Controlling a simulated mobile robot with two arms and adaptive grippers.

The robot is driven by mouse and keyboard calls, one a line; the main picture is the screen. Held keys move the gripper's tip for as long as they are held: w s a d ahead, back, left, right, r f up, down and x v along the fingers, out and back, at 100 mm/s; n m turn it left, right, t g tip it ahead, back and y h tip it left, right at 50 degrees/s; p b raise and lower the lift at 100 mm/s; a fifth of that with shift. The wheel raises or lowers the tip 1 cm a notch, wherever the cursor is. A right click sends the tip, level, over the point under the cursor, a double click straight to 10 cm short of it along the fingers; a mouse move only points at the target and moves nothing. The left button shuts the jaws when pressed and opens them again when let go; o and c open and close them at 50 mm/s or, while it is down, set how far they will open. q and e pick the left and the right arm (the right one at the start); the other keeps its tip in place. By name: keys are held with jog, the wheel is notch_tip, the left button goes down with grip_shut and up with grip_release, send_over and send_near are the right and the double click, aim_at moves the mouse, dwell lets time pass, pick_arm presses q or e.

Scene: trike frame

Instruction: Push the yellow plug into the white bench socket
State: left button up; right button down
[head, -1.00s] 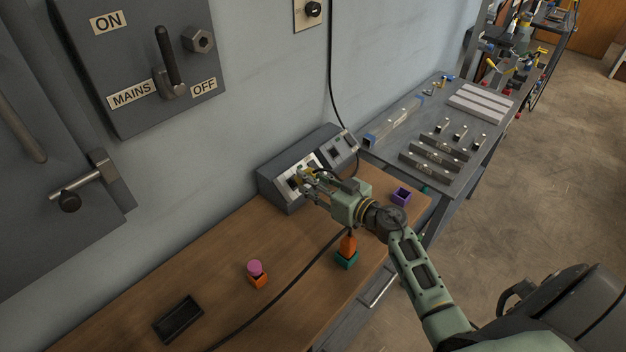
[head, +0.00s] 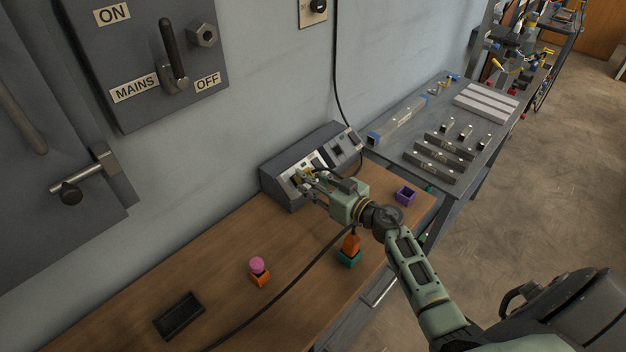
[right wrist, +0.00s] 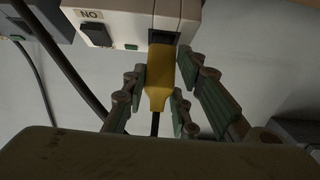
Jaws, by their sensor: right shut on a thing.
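The yellow plug (right wrist: 160,78) is between the fingers of my right gripper (right wrist: 163,88), which is shut on it. In the right wrist view its front end meets the dark opening of the white bench socket (right wrist: 130,12); how deep it sits I cannot tell. A dark cable leaves the plug's rear. In the head view my right gripper (head: 308,181) is at the front of the grey bench unit (head: 280,185), and its fingers largely hide the plug and socket. My left gripper is not in view.
On the wooden bench (head: 215,262) are an orange block with a pink knob (head: 258,267), an orange piece in a teal base (head: 350,248), a purple box (head: 405,194) and a black tray (head: 180,315). A black cable (head: 290,290) crosses the bench. A grey table (head: 410,130) stands behind.

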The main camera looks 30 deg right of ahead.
aim_at(309, 170)
jog(key=shift+w+a+f+b, duration=0.15)
jog(key=shift+w+f+b, duration=0.15)
jog(key=shift+w+f, duration=0.15)
jog(key=c, duration=1.3)
grip_release()
jog(key=shift+s, duration=0.1)
jog(key=shift+c, duration=0.2)
jog(key=shift+r, duration=4.95)
